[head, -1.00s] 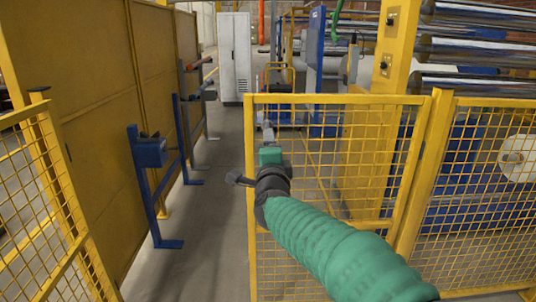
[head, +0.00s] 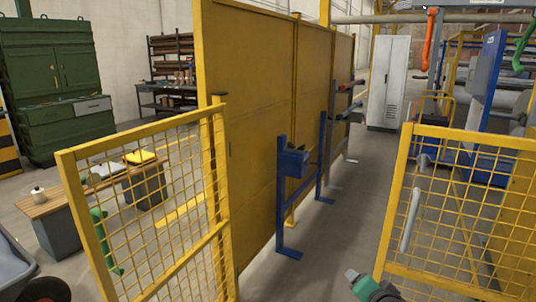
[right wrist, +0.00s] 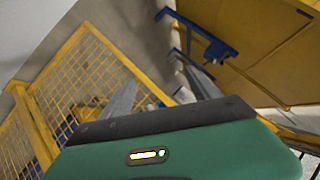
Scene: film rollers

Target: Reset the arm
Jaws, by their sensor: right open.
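My right arm shows only as a green and dark piece (head: 372,287) at the bottom edge of the head view, low in the gap between two yellow mesh panels. In the right wrist view my right gripper (right wrist: 160,80) has its two grey fingers spread apart with nothing between them. The fingers point towards the floor, with yellow mesh on the left and a yellow wall panel on the right. My left gripper is in neither view.
A left yellow mesh panel (head: 222,180) and a right mesh panel (head: 393,205) flank a floor passage (head: 335,225). A tall yellow wall (head: 250,130) with blue stands (head: 282,195) lines it. A grey cabinet (head: 388,80) stands at the back. A wooden bench (head: 50,208) is at left.

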